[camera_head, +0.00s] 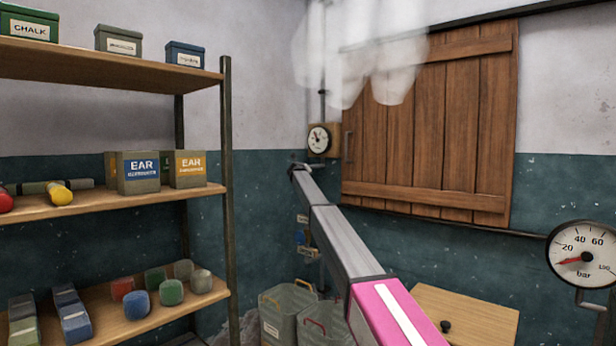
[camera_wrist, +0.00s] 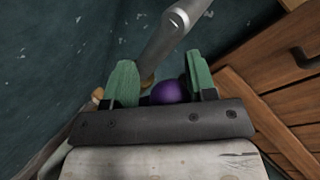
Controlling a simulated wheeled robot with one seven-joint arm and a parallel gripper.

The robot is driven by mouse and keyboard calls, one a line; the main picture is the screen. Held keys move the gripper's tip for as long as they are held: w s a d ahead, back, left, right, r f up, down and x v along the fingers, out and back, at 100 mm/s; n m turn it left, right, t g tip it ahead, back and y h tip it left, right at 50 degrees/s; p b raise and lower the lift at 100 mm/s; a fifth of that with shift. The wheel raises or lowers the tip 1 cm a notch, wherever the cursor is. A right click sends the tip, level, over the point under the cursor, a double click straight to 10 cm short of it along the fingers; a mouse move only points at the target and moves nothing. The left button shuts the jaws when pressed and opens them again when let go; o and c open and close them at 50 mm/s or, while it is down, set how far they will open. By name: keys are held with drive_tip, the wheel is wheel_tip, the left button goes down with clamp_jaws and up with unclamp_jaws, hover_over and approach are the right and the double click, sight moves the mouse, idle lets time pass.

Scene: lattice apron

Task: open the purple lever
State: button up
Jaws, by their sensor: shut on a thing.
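The purple lever shows in the wrist view as a round purple knob (camera_wrist: 168,92) low between the two green fingers of my gripper (camera_wrist: 162,80). The fingers stand on either side of it, and my gripper is shut on it. The rest of the lever is hidden behind the dark gripper bar. In the head view I cannot make out the purple lever or the gripper fingers.
A grey pipe (camera_wrist: 172,42) runs close beyond the fingers. A wooden shutter (camera_head: 430,125) is on the wall, right of a small gauge (camera_head: 319,139). Shelves (camera_head: 120,205) with boxes stand left. A larger gauge (camera_head: 585,257) is at the right edge. Bins (camera_head: 285,312) stand below.

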drive_tip(key=shift+d+f, duration=0.1)
drive_tip(key=shift+f, duration=0.2)
drive_tip(key=o, duration=1.3)
drive_tip(key=shift+r, duration=0.1)
drive_tip(key=shift+s+r, duration=0.1)
drive_tip(key=shift+s, duration=0.05)
drive_tip(key=v, duration=1)
drive_tip(key=shift+s, duration=0.25)
